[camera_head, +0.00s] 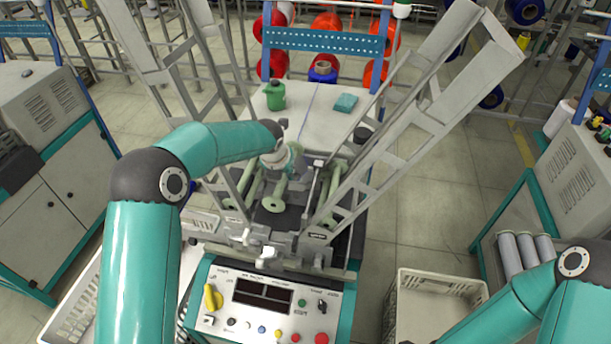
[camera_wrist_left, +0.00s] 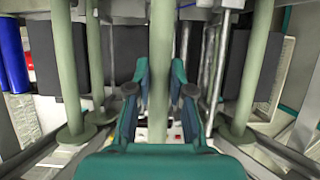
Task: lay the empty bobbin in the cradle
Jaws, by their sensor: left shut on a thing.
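My left gripper (camera_head: 287,163) reaches down into the middle of the winding machine (camera_head: 262,245), between its grey slanted arms. In the left wrist view its two fingers (camera_wrist_left: 158,95) are closed on a pale green bare tube, the empty bobbin (camera_wrist_left: 161,60), which runs up the picture between them. Other pale green flanged tubes stand to its left (camera_wrist_left: 67,75) and right (camera_wrist_left: 252,70). In the head view a pale green flanged tube (camera_head: 276,199) shows below the gripper. The cradle cannot be clearly told apart from the machine frame. My right gripper is out of view.
A control panel (camera_head: 265,310) with a yellow knob fronts the machine. A light crate (camera_head: 437,290) stands to its right. A green container (camera_head: 274,95) and a teal block (camera_head: 346,103) are on the table behind. The tall slanted arms (camera_head: 440,85) leave little room beside my left gripper.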

